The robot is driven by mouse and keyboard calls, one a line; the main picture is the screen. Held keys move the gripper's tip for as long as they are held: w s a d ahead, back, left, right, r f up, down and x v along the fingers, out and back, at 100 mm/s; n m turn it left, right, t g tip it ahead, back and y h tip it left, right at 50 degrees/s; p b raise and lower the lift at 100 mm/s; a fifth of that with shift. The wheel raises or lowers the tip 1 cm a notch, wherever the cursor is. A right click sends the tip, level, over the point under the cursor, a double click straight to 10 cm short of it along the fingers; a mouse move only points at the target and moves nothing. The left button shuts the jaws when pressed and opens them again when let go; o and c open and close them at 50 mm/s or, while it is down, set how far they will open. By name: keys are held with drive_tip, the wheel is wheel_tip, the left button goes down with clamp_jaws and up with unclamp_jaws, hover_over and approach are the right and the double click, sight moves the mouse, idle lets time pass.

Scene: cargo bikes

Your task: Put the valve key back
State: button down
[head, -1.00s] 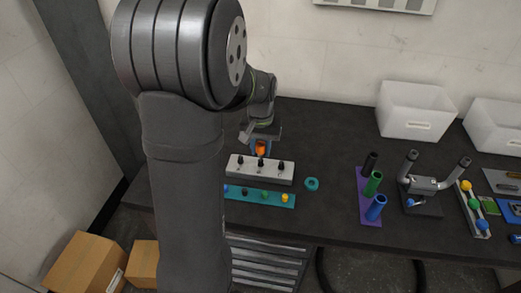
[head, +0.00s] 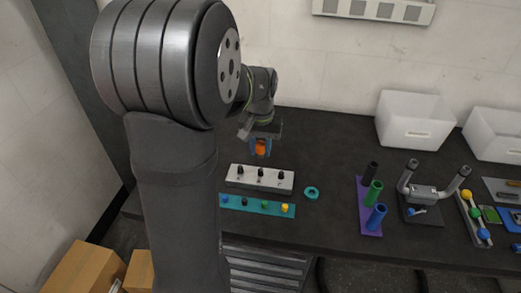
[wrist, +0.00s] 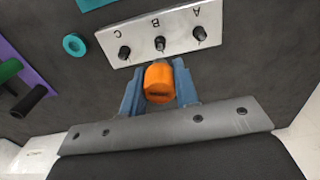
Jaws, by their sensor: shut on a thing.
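My gripper (head: 261,148) is shut on an orange piece (wrist: 158,82), which I take to be the valve key; its end has a dark slot in the wrist view. The blue fingers (wrist: 131,92) sit on both sides of it. In the head view the orange piece (head: 260,147) hangs behind the white valve block (head: 240,181), apart from it. The valve block also shows in the wrist view (wrist: 140,45), with three black stems and letters A, B and C. In the wrist view the orange piece is nearest to stem B.
A teal strip with coloured knobs (head: 273,209) lies in front of the block. A teal ring (head: 311,192) lies to its right. Further right are a purple rack with tubes (head: 364,217), a handlebar stand (head: 424,193) and white bins (head: 411,137).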

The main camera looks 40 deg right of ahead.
drive_tip(key=shift+r, duration=0.4)
drive_tip(key=shift+s, duration=0.1)
